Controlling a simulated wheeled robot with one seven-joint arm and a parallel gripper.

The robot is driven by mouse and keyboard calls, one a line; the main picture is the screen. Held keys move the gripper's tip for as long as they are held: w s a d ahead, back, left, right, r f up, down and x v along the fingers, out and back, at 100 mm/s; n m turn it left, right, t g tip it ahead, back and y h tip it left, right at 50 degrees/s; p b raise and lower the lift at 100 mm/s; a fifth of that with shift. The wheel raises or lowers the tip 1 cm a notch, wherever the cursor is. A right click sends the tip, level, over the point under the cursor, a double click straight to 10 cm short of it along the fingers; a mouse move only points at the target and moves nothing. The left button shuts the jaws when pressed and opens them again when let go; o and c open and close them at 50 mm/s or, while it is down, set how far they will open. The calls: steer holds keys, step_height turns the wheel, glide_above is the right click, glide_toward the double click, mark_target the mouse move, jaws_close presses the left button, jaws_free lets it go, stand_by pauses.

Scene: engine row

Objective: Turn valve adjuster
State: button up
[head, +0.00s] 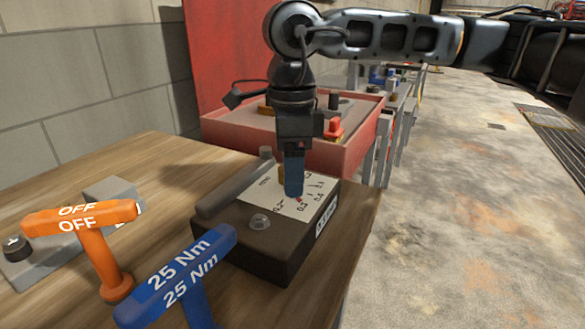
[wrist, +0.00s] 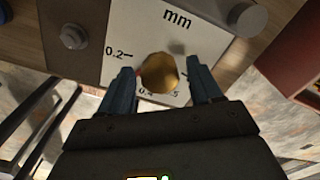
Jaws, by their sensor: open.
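The valve adjuster is a dark box (head: 262,244) with a white scale plate marked in mm, on the wooden table's right end. Its brass knob (wrist: 159,73) shows in the wrist view on the scale plate (wrist: 150,28), near the marks 0.2 and 0.4. A small red mark shows at the knob's left edge. My gripper (head: 293,192) points down over the plate in the head view and mostly hides the knob there. In the wrist view my gripper (wrist: 164,80) is open, with one blue finger on each side of the knob. I cannot tell whether the fingers touch it.
An orange OFF handle (head: 82,217) and a blue 25 Nm handle (head: 178,278) stand in front on the wooden table (head: 150,152). A grey box (head: 40,262) lies at left. A red tray bench (head: 345,155) stands behind.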

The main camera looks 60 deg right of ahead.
step_height(320, 180, up, 8)
steer(key=shift+f, duration=0.1)
stand_by(0.4)
stand_by(0.5)
